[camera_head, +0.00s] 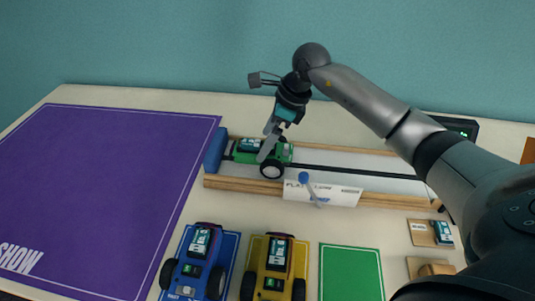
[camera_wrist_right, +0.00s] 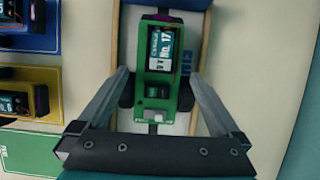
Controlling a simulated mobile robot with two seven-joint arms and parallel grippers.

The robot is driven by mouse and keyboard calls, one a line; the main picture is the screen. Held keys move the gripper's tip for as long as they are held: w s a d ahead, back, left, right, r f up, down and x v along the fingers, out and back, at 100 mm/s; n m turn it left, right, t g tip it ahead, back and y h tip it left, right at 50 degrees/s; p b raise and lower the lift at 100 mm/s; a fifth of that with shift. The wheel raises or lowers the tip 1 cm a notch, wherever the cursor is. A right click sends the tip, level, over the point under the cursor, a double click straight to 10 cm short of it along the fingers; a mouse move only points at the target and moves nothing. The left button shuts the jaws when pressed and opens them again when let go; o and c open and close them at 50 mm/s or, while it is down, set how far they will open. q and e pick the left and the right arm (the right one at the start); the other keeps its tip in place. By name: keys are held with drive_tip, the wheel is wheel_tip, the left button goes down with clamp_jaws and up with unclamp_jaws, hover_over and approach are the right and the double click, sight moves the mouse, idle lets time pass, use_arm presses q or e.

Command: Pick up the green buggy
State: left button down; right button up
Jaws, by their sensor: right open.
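In the right wrist view the green buggy (camera_wrist_right: 165,65) lies between the two open fingers (camera_wrist_right: 160,88), one on each side. I cannot tell whether the fingers touch it. My left gripper is not in view.
A blue buggy (camera_head: 201,262) and a yellow buggy (camera_head: 274,268) stand in front of the track (camera_head: 350,163). A white sign (camera_head: 335,194) leans at its front edge. A purple mat (camera_head: 100,150) at left is bare apart from lettering. A green mat (camera_head: 350,275) is empty.

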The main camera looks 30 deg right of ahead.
drive_tip(key=b+x, duration=0.1)
drive_tip(key=x, duration=0.3)
drive_tip(key=shift+s+a, duration=0.1)
drive_tip(key=shift+a, duration=0.05)
drive_tip(key=shift+a+f+b, duration=0.15)
drive_tip(key=shift+f+b, duration=0.25)
drive_tip(key=shift+f, duration=0.1)
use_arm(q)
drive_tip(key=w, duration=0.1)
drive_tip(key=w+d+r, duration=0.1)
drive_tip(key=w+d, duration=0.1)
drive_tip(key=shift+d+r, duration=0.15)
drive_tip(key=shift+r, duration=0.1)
use_arm(e)
drive_tip(key=shift+w, duration=0.2)
drive_tip(key=c, duration=1)
